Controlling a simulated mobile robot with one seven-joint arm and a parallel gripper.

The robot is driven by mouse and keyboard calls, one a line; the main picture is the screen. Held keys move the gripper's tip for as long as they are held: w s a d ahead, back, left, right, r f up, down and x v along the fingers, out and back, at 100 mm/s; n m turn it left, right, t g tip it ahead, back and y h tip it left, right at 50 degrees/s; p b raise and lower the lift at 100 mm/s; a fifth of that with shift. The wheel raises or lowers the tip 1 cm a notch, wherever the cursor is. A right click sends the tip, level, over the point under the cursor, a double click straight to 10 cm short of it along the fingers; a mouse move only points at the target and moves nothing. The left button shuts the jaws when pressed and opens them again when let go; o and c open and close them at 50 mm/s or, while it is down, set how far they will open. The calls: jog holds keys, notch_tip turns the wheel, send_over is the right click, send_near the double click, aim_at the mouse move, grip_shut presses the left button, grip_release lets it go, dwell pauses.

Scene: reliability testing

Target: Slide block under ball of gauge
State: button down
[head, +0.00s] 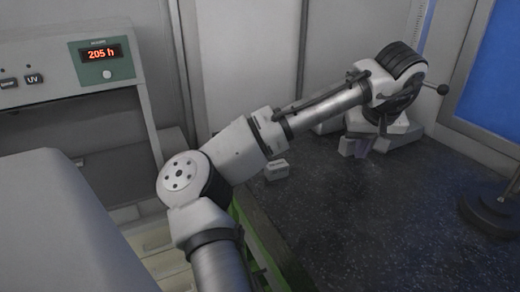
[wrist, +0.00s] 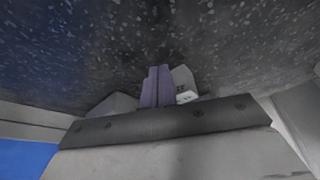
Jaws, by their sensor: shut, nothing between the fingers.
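My gripper (head: 364,146) points down at the back of the dark speckled table (head: 330,215). Its purple fingers are together and empty in the wrist view (wrist: 155,85). A small pale block (head: 347,146) stands close beside the fingers. What looks like the same block, with dark marks, shows right of the fingers in the wrist view (wrist: 185,86); I cannot tell if they touch. A white base (head: 398,136) lies behind the gripper, partly hidden by my wrist. A dark ball (head: 442,89) on a thin rod shows right of my wrist; whether it is the gauge's ball is unclear.
Another small pale block (head: 276,170) sits near the table's left edge, below my forearm. A dark round stand (head: 492,212) is at the right. An upright scale (head: 425,30) stands at the back. A panel with a red display (head: 103,54) is left. The middle table is clear.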

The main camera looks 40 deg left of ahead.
jog(key=shift+w+a, duration=0.15)
jog(key=shift+a, duration=0.3)
jog(key=shift+w+d+p+v, duration=0.1)
jog(key=shift+d+p+v, duration=0.15)
jog(key=shift+p+v, duration=0.7)
jog(key=shift+w+d+p+v, duration=0.15)
jog(key=shift+p+v, duration=0.35)
jog(key=shift+v, duration=0.8)
jog(key=shift+f, duration=0.1)
